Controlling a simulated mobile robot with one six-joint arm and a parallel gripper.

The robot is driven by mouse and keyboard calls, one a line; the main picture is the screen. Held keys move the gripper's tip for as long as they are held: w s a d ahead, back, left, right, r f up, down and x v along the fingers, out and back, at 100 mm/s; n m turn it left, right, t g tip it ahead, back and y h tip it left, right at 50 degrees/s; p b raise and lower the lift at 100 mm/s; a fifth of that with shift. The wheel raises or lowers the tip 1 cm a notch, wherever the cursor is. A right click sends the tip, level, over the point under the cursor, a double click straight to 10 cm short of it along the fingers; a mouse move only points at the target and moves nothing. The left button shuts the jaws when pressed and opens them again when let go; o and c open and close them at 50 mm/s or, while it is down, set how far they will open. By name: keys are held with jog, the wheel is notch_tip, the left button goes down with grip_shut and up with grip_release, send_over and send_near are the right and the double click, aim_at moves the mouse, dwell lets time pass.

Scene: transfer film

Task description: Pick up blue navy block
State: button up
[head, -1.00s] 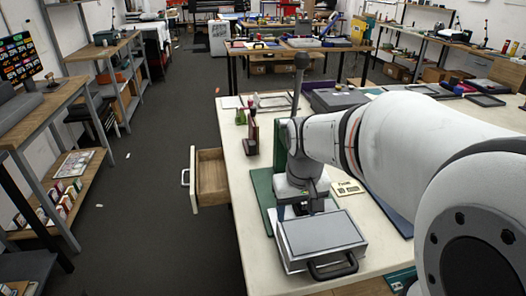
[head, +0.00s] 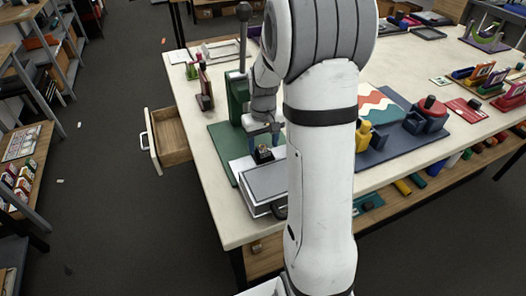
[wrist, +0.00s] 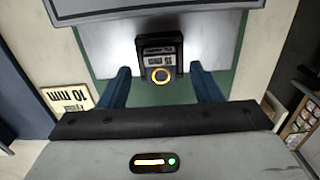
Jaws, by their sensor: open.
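My gripper (head: 263,139) is open, with its blue fingers pointing down over the green board at the left part of the table. In the wrist view my gripper (wrist: 160,78) has its fingers apart. A small dark block with a yellow ring on top (wrist: 160,58) lies between their tips in the picture, untouched by either. It also shows below the gripper in the head view (head: 263,154), beside the grey case. Navy block-like pieces (head: 378,139) stand on a blue board right of my arm. Which one is the task's block I cannot tell.
A green column (head: 237,97) stands behind. An open drawer (head: 170,140) juts from the table's left side.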

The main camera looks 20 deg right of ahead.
jog(key=shift+s+f, duration=0.1)
jog(key=shift+f, duration=0.6)
jog(key=shift+c, duration=0.5)
jog(key=c, duration=1.2)
